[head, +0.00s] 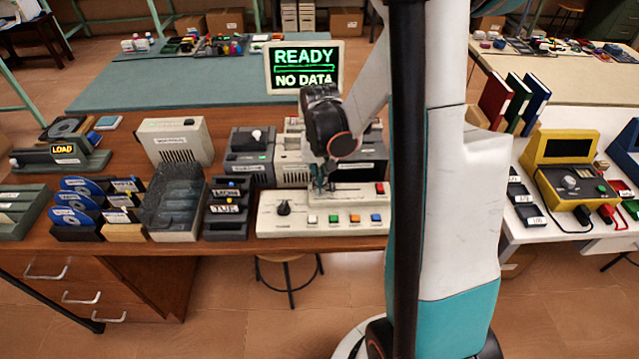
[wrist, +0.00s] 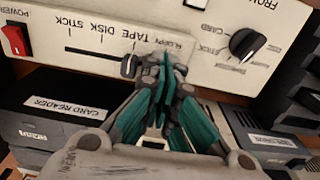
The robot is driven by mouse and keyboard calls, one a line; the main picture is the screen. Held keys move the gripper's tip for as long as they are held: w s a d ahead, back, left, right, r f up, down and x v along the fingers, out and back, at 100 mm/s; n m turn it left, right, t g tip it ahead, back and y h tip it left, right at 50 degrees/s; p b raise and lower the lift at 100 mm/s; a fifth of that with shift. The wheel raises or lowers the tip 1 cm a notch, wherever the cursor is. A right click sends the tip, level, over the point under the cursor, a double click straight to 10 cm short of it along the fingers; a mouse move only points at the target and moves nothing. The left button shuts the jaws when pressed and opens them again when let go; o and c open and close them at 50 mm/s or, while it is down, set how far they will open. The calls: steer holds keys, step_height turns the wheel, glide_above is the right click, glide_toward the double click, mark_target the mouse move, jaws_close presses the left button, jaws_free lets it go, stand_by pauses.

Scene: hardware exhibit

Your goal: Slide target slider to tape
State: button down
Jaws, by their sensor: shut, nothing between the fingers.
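The cream control panel (head: 340,222) lies near the table's front edge in the head view, with a dark knob and a row of coloured buttons. In the wrist view the panel (wrist: 215,60) shows a slider slot (wrist: 90,51) labelled STICK, DISK, TAPE and FLOPPY. The small dark slider handle (wrist: 128,66) stands in the slot, roughly in line with the TAPE label (wrist: 121,36). My gripper (wrist: 165,62) has its teal fingers shut and empty, at the slot on the FLOPPY side of the handle. Contact with the handle cannot be told. In the head view my gripper (head: 320,187) is over the panel's back part.
A red power switch (wrist: 15,40) and a black rotary knob (wrist: 246,44) flank the slot. A card reader (wrist: 55,125) stands close by my gripper. A READY / NO DATA screen (head: 304,68) stands behind. Disk racks (head: 95,205) fill the left.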

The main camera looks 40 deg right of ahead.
step_height(320, 180, up, 6)
steer(key=p, duration=0.4)
steer(key=shift+r, duration=0.25)
stand_by(0.3)
